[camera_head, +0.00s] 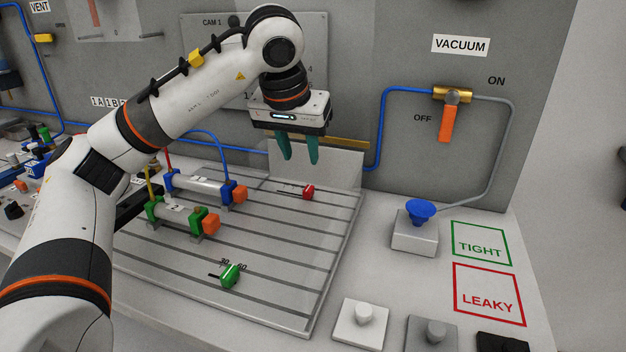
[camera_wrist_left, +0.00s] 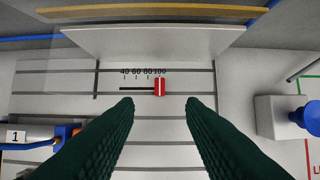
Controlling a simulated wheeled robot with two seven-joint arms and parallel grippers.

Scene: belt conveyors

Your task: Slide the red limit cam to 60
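The red limit cam (camera_head: 308,192) sits on the slotted plate (camera_head: 300,290) near its back right. In the left wrist view the red cam (camera_wrist_left: 160,87) stands at the right end of a dark slot, below the 100 mark of a scale (camera_wrist_left: 143,72) reading 40, 60, 80, 100. My left gripper (camera_head: 298,158) is open, with green fingers pointing down above and behind the cam. In the left wrist view the fingers (camera_wrist_left: 160,105) stand wide apart on either side of the cam, not touching it. The right gripper is not in view.
A green cam (camera_head: 230,275) with its own scale sits at the plate's front. Two cylinders, blue-ended (camera_head: 205,187) and green-ended (camera_head: 178,215), lie to the left. An upright grey panel (camera_head: 340,166) stands behind the red cam. A blue suction cup (camera_head: 420,210) stands right.

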